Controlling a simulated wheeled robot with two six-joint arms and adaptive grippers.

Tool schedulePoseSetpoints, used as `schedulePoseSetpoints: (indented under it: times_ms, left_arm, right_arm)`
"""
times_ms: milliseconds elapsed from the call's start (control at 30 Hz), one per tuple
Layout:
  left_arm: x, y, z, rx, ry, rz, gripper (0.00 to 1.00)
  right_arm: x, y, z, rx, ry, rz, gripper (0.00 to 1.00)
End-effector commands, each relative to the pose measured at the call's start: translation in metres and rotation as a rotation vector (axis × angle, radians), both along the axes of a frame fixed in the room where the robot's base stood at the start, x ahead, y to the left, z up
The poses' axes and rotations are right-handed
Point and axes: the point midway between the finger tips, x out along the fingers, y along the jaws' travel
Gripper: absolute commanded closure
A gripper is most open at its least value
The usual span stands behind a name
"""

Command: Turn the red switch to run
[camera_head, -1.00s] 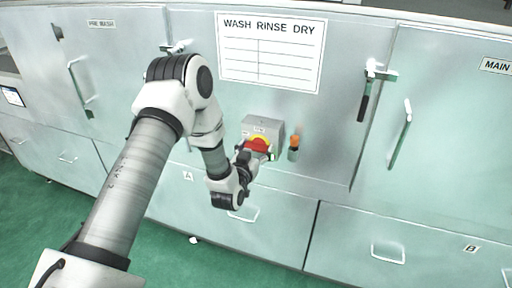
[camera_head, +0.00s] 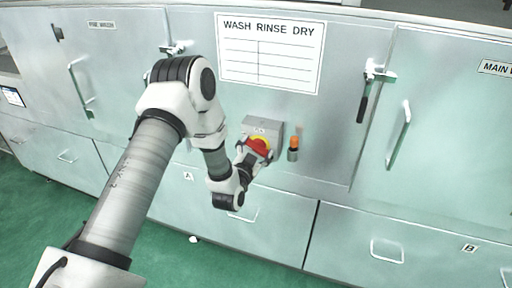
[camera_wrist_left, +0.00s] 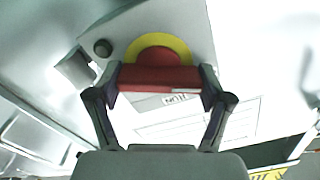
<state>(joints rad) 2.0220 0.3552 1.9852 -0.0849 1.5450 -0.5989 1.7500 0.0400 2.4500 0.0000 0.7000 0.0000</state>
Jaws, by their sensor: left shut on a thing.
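The red switch (camera_head: 258,145) is a rotary handle on a yellow disc, on the front of a grey box (camera_head: 274,127) fixed to the machine. My left gripper (camera_head: 252,151) is at the switch in the head view. In the left wrist view, the red handle (camera_wrist_left: 160,78) lies across between the two fingers, one at each end, and the gripper is shut on it. The yellow disc (camera_wrist_left: 182,45) shows behind it. A small label (camera_wrist_left: 175,98) sits beside the handle, upside down in this view. My right gripper is not in view.
An orange-topped lamp (camera_head: 294,146) stands right of the switch box. A WASH RINSE DRY sign (camera_head: 270,70) is above. A dark latch handle (camera_head: 363,102) and a door handle (camera_head: 399,135) are further right. Green floor (camera_head: 170,255) lies below.

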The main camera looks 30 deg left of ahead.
Motion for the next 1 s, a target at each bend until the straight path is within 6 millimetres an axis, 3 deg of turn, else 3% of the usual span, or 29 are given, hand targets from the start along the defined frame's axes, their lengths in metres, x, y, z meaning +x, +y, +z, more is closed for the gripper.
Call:
schedulePoseSetpoints:
  times_ms: [1000]
  left_arm:
    - [0.002,-0.004,0.002,0.910,0.214,0.000,0.56]
  right_arm:
    - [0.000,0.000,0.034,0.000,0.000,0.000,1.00]
